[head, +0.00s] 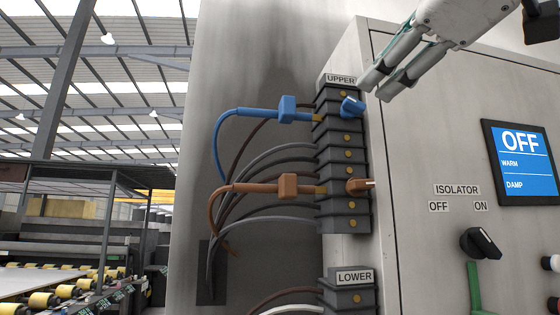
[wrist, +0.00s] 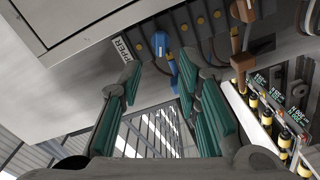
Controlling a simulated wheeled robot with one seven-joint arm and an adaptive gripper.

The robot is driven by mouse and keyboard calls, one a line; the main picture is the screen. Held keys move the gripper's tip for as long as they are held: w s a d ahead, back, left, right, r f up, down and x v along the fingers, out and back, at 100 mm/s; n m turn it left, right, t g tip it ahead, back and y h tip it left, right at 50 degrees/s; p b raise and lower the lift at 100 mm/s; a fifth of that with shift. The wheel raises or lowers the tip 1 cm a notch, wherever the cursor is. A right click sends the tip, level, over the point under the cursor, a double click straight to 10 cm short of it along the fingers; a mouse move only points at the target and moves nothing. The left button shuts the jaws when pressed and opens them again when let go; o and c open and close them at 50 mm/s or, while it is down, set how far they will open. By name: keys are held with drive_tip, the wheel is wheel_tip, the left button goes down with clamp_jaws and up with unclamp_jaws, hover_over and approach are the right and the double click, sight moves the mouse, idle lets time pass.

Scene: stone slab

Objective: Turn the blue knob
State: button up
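The blue knob (head: 352,106) sticks out from the top of the dark terminal column labelled UPPER (head: 340,140). In the wrist view the blue knob (wrist: 159,45) shows beyond the fingertips, roughly between them. My gripper (head: 374,90) is just to the upper right of the knob in the head view, its two pale fingers pointing down left. The wrist view shows my gripper (wrist: 158,75) with its green-padded fingers apart and nothing between them. I see a gap to the knob in the wrist view; exact contact is hard to judge.
A blue plug (head: 286,109) with a blue cable and an orange-brown plug (head: 288,186) sit left of the column. An orange-brown knob (head: 360,186) is lower down. Right are a screen reading OFF (head: 521,163) and a black isolator switch (head: 481,243). The LOWER block (head: 348,296) is below.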

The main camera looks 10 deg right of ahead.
sight(355, 102)
drive_tip(key=w, duration=0.9)
drive_tip(key=shift+w, duration=0.35)
clamp_jaws()
